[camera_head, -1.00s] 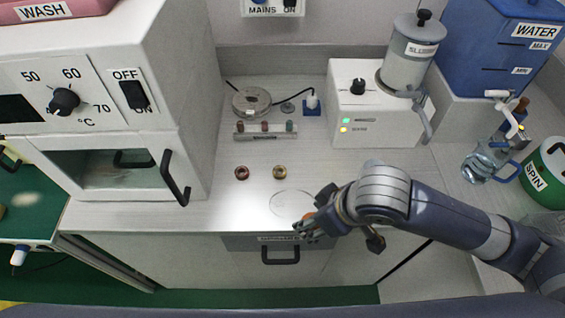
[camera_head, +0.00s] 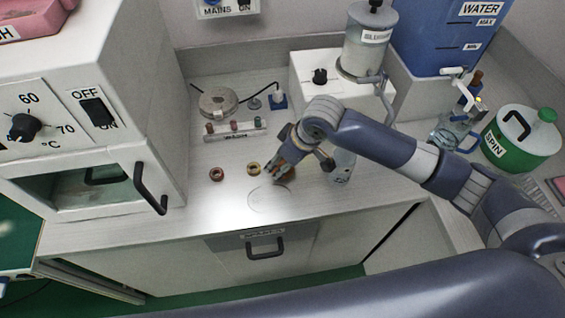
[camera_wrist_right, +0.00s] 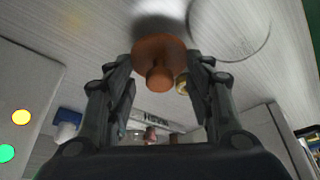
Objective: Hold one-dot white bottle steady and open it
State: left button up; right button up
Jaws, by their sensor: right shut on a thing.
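I cannot make out a white bottle with one dot for certain in either view. A small white thing (camera_head: 278,97) stands on a blue square at the back of the counter; no dot is readable on it. My right gripper (camera_head: 284,174) is low over the counter, beside a faint circle outline. In the right wrist view the gripper (camera_wrist_right: 158,82) is shut on a brown round piece (camera_wrist_right: 158,50) with a wide disc and a short stub. My left gripper is not in view.
A small rack (camera_head: 236,132) with coloured tops stands behind two small rings (camera_head: 217,174) (camera_head: 254,168). A clear vessel (camera_head: 343,166) stands right of the gripper, partly behind my arm. The oven (camera_head: 110,165) bounds the left, a white box (camera_head: 316,92) the back.

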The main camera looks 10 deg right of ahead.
jog(key=shift+f, duration=0.95)
jog(key=o, duration=1.2)
